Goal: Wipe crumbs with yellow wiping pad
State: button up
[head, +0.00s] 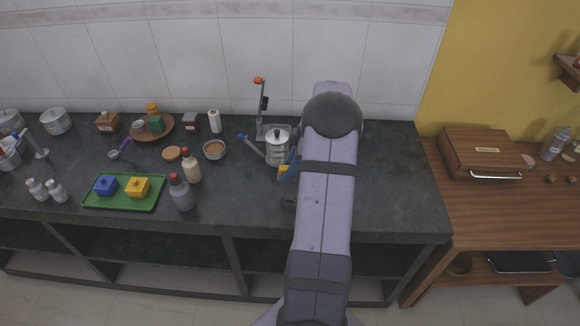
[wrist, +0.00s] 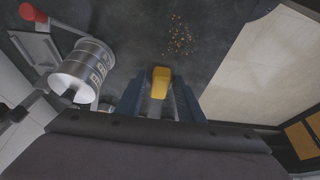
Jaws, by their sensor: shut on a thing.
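The yellow wiping pad (wrist: 160,82) is between the two blue fingers of my gripper (wrist: 159,96), which is shut on it. In the head view the pad (head: 283,173) shows as a small yellow patch beside the blue gripper (head: 291,168), partly hidden by it. The crumbs (wrist: 179,38) are a loose scatter of tan bits on the dark counter, apart from the pad and beyond its tip in the wrist view. In the head view the crumbs (head: 289,201) lie just left of my arm, nearer the counter's front edge. I cannot tell whether the pad touches the counter.
A steel canister (head: 278,149) stands close left of my gripper; it also shows in the wrist view (wrist: 84,72). A green tray (head: 124,205) with blue and yellow lidded boxes, and bottles (head: 181,194), stand further left. The counter (head: 392,190) is clear right of my arm.

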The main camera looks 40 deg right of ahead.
aim_at(293, 192)
notch_tip(293, 192, down, 8)
jog(key=b, duration=0.3)
jog(key=shift+f+b, duration=0.1)
jog(key=shift+b, duration=0.25)
jog(key=shift+s+a, duration=0.3)
jog(key=shift+c, duration=0.4)
jog(key=shift+s+a+p, duration=0.75)
jog(key=shift+s+a, duration=1.7)
jog(key=shift+s+d+p, duration=0.35)
jog(key=shift+s+d, duration=0.2)
jog(key=shift+d, duration=0.35)
jog(key=shift+w+d+p, duration=0.9)
jog(key=shift+w+d, duration=1.5)
jog(key=shift+w, duration=0.05)
jog(key=shift+d, duration=0.35)
jog(key=shift+s+d+b, duration=0.45)
jog(key=shift+s+d, duration=0.05)
jog(key=shift+s+a, duration=0.2)
jog(key=shift+s, duration=0.15)
jog(key=shift+s+a+b, duration=0.9)
jog(key=shift+s+a, duration=1.5)
jog(key=shift+a, duration=0.1)
notch_tip(293, 192, up, 8)
jog(key=p, duration=0.4)
jog(key=shift+r, duration=0.2)
